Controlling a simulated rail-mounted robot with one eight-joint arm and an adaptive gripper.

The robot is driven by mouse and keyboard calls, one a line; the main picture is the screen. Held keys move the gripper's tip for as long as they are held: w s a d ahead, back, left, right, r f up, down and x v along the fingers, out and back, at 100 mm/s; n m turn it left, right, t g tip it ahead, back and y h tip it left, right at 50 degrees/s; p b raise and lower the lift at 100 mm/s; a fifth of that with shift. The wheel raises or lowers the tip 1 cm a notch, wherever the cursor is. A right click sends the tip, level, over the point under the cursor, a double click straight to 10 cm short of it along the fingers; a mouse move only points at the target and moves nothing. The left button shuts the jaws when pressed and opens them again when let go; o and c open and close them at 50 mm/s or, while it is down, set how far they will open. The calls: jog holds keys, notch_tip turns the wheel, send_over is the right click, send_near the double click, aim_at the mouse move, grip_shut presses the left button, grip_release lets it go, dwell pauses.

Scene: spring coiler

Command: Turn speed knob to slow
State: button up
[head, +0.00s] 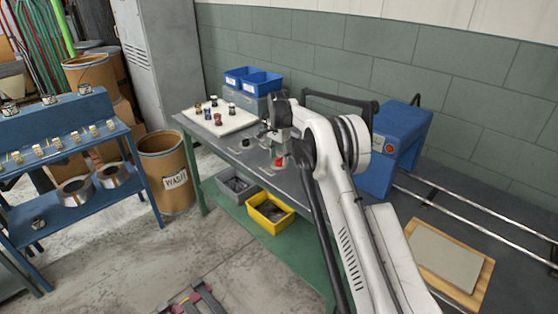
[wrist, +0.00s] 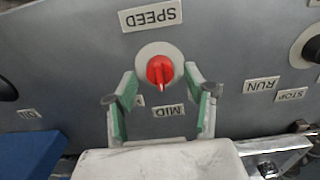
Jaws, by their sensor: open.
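The speed knob (wrist: 160,70) is red on a round pale plate in the wrist view. An upside-down SPEED label (wrist: 151,16) sits above it and a MID label (wrist: 168,110) below it. The knob's ridge runs roughly up and down in the picture. Another label beside MID is mostly hidden by the left finger. My gripper (wrist: 160,82) is open, with one green-padded finger on each side of the knob and gaps between. I cannot tell how far its tips are from the panel. In the head view, my gripper (head: 273,135) is over the grey bench, near a small red part (head: 279,162).
RUN (wrist: 262,85) and STOP (wrist: 291,96) labels and a dark knob (wrist: 313,47) lie to the right on the panel. In the head view, blue bins (head: 262,84) and a white board (head: 215,121) with small spools stand behind. A yellow bin (head: 270,213) is below.

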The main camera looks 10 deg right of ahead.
jog(key=shift+f, duration=0.75)
jog(key=shift+c, duration=0.4)
jog(key=c, duration=1.1)
jog(key=shift+n, duration=0.3)
jog(key=n+b, duration=0.2)
jog(key=n, duration=0.1)
jog(key=shift+n, duration=0.3)
jog(key=shift+n+b, duration=0.95)
jog(key=shift+n, duration=1.35)
